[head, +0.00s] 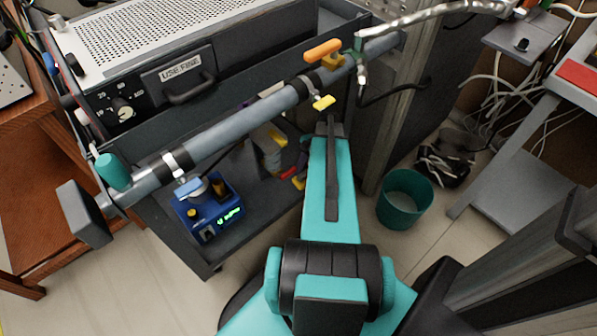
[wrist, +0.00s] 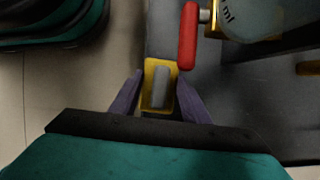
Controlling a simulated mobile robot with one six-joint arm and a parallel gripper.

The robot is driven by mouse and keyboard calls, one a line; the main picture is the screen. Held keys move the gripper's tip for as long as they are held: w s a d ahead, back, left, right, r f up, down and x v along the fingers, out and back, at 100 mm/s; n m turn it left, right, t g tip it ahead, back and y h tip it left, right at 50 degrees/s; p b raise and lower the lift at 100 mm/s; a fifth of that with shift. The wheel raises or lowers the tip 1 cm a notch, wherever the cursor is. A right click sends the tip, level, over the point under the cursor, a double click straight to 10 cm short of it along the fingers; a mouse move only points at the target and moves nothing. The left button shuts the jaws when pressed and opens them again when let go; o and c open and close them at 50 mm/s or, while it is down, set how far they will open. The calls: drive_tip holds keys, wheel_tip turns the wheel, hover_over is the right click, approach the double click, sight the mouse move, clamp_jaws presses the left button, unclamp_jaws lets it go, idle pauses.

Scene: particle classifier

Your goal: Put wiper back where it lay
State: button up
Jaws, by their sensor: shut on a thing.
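In the wrist view, my gripper (wrist: 159,76) has its two grey-purple fingers closed against the sides of a small yellow piece with a grey strip in its middle, which I take to be the wiper (wrist: 147,88). It is held above the dark grey shelf, near the shelf's edge. In the head view, my teal arm reaches down beside the cart and hides the gripper's fingers. A bit of yellow shows just left of the arm there, too small to make out.
A red handle (wrist: 188,36) with a brass fitting and a marked glass vessel (wrist: 250,18) is close to the right of my fingers. A blue device (head: 208,208) stands on the cart's lower shelf (head: 262,200). A teal bin (head: 404,200) is on the floor to the right. A grey pipe (head: 235,123) crosses above.

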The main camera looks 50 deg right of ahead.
drive_tip(key=shift+w+d+f, duration=0.1)
drive_tip(key=shift+w+d, duration=0.15)
drive_tip(key=shift+w, duration=0.35)
drive_tip(key=shift+w+d, duration=0.2)
drive_tip(key=shift+w, duration=0.35)
drive_tip(key=shift+w+d+f+b, duration=0.15)
drive_tip(key=shift+w+d+b, duration=0.15)
drive_tip(key=shift+w, duration=0.35)
drive_tip(key=shift+w+d+f+b, duration=0.15)
drive_tip(key=shift+w+f, duration=0.15)
drive_tip(key=shift+f, duration=0.2)
drive_tip(key=shift+w+d+f+b, duration=0.15)
drive_tip(key=shift+w+f, duration=0.15)
drive_tip(key=shift+f, duration=0.2)
drive_tip(key=shift+a+f, duration=0.15)
drive_tip(key=shift+f, duration=0.4)
drive_tip(key=shift+f, duration=0.2)
drive_tip(key=o, duration=1.1)
drive_tip(key=shift+f+b, duration=0.1)
drive_tip(key=shift+b, duration=0.6)
